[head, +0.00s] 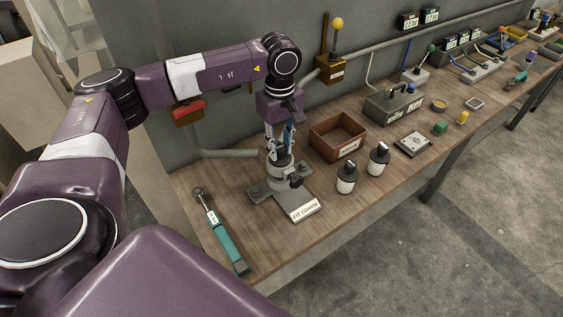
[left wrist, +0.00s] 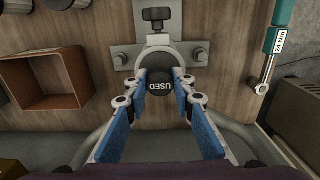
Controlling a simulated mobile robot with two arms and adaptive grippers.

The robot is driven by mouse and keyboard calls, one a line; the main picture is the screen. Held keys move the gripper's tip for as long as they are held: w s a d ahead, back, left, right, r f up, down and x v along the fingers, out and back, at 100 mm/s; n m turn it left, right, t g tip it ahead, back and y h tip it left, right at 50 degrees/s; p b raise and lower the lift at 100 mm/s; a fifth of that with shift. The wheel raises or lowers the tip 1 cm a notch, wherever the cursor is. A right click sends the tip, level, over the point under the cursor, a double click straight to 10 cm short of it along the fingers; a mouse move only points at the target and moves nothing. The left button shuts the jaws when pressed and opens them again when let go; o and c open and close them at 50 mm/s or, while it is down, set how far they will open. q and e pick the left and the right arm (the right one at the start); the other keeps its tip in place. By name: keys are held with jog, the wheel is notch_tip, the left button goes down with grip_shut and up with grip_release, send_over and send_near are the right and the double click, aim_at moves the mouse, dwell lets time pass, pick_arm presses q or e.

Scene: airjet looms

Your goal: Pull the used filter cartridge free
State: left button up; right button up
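The used filter cartridge shows its round black cap, marked USED (left wrist: 159,87), in the left wrist view. It sits in a grey metal holder (head: 266,192) with a bolted base plate and a black knob, on the wooden bench. My left gripper (head: 280,145) points straight down over the holder in the head view. In the left wrist view its two blue-padded fingers (left wrist: 160,82) stand apart, one on each side of the cap. A thin gap seems to show beside the cap; contact is not clear. The cartridge body is hidden in the holder. My right gripper is out of view.
A green-handled torque wrench (head: 226,240) lies left of the holder. A brown open bin (head: 327,143) stands behind right. Two white, black-capped cartridges (head: 347,178) (head: 379,159) stand to the right. A pipe (head: 225,154) runs along the wall behind.

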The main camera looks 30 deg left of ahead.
pick_arm(q)
grip_shut()
jog(key=shift+r, duration=0.25)
notch_tip(320, 180, up, 14)
jog(key=p, duration=0.8)
dwell(1.0)
jog(key=shift+f, duration=0.1)
